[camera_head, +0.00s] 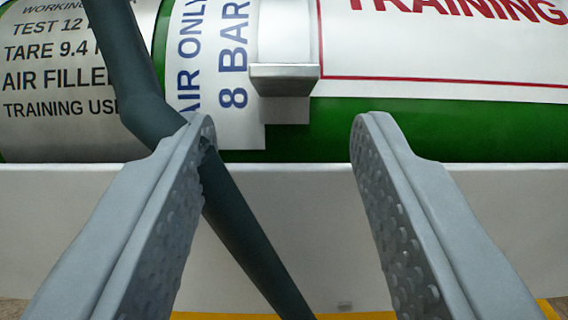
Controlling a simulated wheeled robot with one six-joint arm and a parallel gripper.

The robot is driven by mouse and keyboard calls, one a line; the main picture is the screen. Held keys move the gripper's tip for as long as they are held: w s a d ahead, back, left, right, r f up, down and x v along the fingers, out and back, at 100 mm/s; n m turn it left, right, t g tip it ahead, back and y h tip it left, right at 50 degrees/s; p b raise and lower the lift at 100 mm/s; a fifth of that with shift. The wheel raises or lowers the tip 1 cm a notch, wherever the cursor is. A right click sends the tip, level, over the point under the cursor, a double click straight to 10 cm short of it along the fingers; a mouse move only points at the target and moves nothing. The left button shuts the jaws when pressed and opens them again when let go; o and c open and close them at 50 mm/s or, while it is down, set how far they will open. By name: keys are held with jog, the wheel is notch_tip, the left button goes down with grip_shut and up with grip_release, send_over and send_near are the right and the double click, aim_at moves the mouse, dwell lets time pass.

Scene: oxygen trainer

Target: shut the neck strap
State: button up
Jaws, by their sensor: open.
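A pale metal band (286,30) runs down over the green cylinder (440,130) at the top centre, with a protruding grey metal lip (284,78) at its lower end. It may be the neck strap, but I cannot tell for sure, nor whether it is open or shut. My gripper (283,127) is open and empty. Its two fingers point toward the cylinder, with the lip above and between their tips in the picture. A dark hose or bar (245,235) passes behind the left finger and crosses the space between the fingers lower down.
A pale ledge or panel (300,190) runs across below the cylinder. The cylinder's bare metal end (50,130) has printed text at the left. A white training label (440,50) is at the right. A yellow stripe (355,315) shows at the bottom.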

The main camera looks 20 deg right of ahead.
jog(key=v, duration=1.5)
notch_tip(320, 180, up, 19)
jog(key=w+d+m+y, duration=0.1)
jog(key=w+d+y, duration=0.1)
jog(key=w, duration=0.1)
jog(key=s+d+r+n+y, duration=0.1)
jog(key=s+r+y, duration=0.15)
jog(key=r, duration=0.65)
jog(key=s+d+r+y, duration=0.1)
jog(key=s+r, duration=0.2)
jog(key=r, duration=0.6)
jog(key=s+d+r+n, duration=0.1)
jog(key=s+d+r, duration=0.1)
jog(key=s+r, duration=0.4)
jog(key=s+d+r+n, duration=0.1)
jog(key=s+r, duration=0.6)
jog(key=s, duration=0.7)
jog(key=s+d+r+n+g, duration=0.1)
jog(key=s+d+r, duration=0.2)
jog(key=s+r, duration=0.4)
jog(key=s, duration=0.2)
jog(key=shift+s+d+n, duration=0.2)
jog(key=shift+s+n, duration=0.1)
jog(key=shift+s, duration=0.1)
jog(key=shift+y, duration=0.25)
